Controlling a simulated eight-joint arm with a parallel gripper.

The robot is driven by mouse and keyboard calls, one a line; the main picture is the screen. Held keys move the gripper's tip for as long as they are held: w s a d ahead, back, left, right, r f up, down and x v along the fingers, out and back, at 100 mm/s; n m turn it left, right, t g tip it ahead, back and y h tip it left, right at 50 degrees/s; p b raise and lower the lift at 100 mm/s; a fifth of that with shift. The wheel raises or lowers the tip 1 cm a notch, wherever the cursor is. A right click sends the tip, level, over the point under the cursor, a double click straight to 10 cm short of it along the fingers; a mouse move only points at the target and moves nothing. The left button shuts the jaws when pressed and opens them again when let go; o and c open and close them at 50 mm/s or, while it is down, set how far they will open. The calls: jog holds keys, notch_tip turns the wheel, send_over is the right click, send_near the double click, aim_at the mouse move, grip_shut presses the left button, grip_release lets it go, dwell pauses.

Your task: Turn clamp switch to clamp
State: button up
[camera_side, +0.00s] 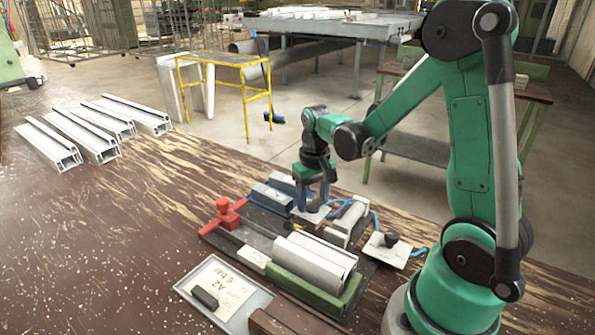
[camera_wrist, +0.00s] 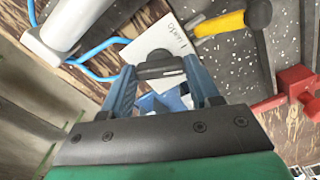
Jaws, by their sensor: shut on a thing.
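My gripper (camera_side: 315,203) is low over the clamp bench, fingers pointing down. In the wrist view its two blue-grey fingers (camera_wrist: 160,85) are shut on a dark knob, the clamp switch (camera_wrist: 160,70). A white label plate (camera_wrist: 152,45) with small printing lies under the switch; it also shows in the side view (camera_side: 312,216). The fingers hide the switch's sides, and I cannot tell its exact setting. A white profile (camera_side: 318,258) lies in the green fixture (camera_side: 295,279) in front of the gripper.
A red stop (camera_side: 224,217) stands left of the gripper. A yellow-handled tool (camera_wrist: 220,23) lies beside the plate. A white cylinder (camera_side: 350,221) with blue hose is at right. A black knob (camera_side: 391,240) sits on another plate. Loose profiles (camera_side: 83,133) lie at left on clear table.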

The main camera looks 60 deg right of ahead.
aim_at(313, 201)
jog(key=m, duration=0.6)
jog(key=shift+m, duration=0.4)
dwell(0.4)
jog(key=o, duration=1.3)
jog(key=shift+r, duration=2.85)
jog(key=a+r+n+t, duration=0.1)
jog(key=a+n+t, duration=0.1)
jog(key=a+n, duration=0.2)
jog(key=s+a+r+n+t, duration=0.1)
jog(key=a+r+n+t, duration=0.1)
jog(key=a+n, duration=0.2)
jog(key=a+r+n+t, duration=0.1)
jog(key=a+n+t, duration=0.2)
jog(key=a, duration=0.1)
jog(key=shift+s+r+n, duration=0.15)
jog(key=shift+s+n, duration=0.25)
